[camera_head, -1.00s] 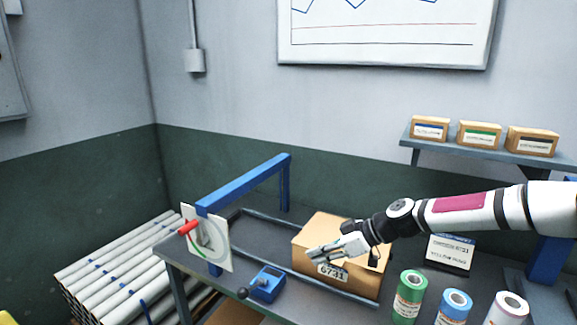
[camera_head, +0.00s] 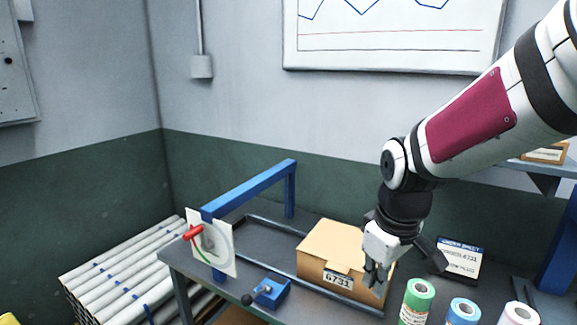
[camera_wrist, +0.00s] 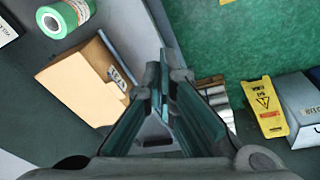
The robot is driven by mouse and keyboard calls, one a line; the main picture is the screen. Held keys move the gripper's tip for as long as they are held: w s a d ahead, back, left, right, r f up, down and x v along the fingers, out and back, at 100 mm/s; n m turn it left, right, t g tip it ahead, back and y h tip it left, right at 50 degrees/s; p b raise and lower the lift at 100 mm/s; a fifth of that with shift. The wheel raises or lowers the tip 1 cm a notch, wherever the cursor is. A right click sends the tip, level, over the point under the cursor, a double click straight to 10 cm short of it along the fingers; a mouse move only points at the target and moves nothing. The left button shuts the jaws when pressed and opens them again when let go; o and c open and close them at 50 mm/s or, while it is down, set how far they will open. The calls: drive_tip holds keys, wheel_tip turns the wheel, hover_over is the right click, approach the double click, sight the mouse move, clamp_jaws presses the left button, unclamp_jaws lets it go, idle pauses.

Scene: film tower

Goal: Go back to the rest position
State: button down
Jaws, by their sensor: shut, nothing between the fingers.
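My gripper (camera_head: 376,276) is shut and empty. In the head view it points down in front of the right end of a cardboard box (camera_head: 322,252) labelled 6731. I cannot tell whether it touches the box. My arm rises from it to the upper right. In the wrist view my gripper's fingers (camera_wrist: 163,85) are together, and the box (camera_wrist: 78,82) lies to their left.
A blue lever block (camera_head: 272,291) is at the front. Green (camera_head: 417,300), blue (camera_head: 462,312) and white (camera_head: 518,315) rolls stand right. A sign (camera_head: 460,260) stands behind. A yellow warning sign (camera_wrist: 266,108) shows in the wrist view.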

drive_tip(key=s+d+r+m+t, duration=0.1)
drive_tip(key=s+r+m, duration=0.2)
drive_tip(key=s, duration=0.4)
drive_tip(key=s+d+r+m+t, duration=0.2)
drive_tip(key=s+r+m, duration=0.2)
drive_tip(key=s+r, duration=0.2)
drive_tip(key=shift+s+d+r, duration=0.15)
drive_tip(key=shift+s+d, duration=0.1)
drive_tip(key=shift+s, duration=0.8)
